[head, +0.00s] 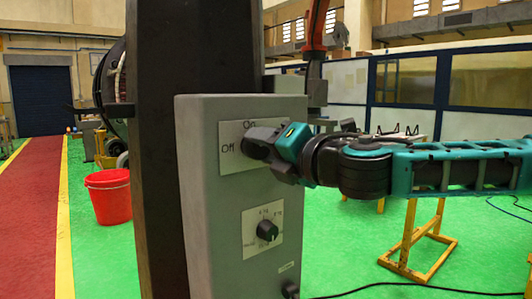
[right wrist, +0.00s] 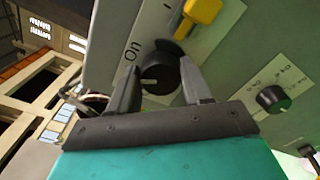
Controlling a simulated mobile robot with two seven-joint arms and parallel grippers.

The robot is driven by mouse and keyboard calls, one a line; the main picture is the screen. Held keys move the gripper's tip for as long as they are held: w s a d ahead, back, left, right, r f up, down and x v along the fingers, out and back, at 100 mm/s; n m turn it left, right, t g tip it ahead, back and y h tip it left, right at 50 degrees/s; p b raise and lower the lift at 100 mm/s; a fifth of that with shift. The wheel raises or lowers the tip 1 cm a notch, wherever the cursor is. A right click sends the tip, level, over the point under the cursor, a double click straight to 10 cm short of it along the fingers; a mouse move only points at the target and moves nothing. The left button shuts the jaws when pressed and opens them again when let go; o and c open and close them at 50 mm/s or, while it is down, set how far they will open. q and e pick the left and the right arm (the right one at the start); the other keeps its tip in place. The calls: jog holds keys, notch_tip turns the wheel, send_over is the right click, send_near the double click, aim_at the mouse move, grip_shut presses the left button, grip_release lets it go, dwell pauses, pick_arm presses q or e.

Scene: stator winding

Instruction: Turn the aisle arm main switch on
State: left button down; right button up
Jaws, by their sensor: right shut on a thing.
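A grey control box (head: 225,230) stands in front of a dark column. Its upper plate (head: 228,132) carries the words "On" and "Off". The main switch is a black rotary knob (right wrist: 160,76) in the right wrist view, beside the word "On", with a short pale mark on its face. A yellow piece (right wrist: 202,14) sits next to the knob on the plate. My right gripper (head: 258,146) reaches in from the right and is shut on the knob, with one finger on each side. In the head view it hides most of the knob. My left gripper is not in view.
A smaller selector knob (head: 267,230) sits lower on the box; it also shows in the right wrist view (right wrist: 272,98). A red bucket (head: 108,196) stands on the green floor at left. A yellow stand (head: 418,243) is at right, with a cable on the floor.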

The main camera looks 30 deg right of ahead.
jog(key=m, duration=0.3)
jog(key=shift+f+b, duration=0.15)
jog(key=shift+b, duration=0.25)
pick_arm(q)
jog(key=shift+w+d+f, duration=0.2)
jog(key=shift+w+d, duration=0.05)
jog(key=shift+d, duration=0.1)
pick_arm(e)
jog(key=shift+m, duration=1)
jog(key=o, duration=1.1)
jog(key=shift+c, duration=0.2)
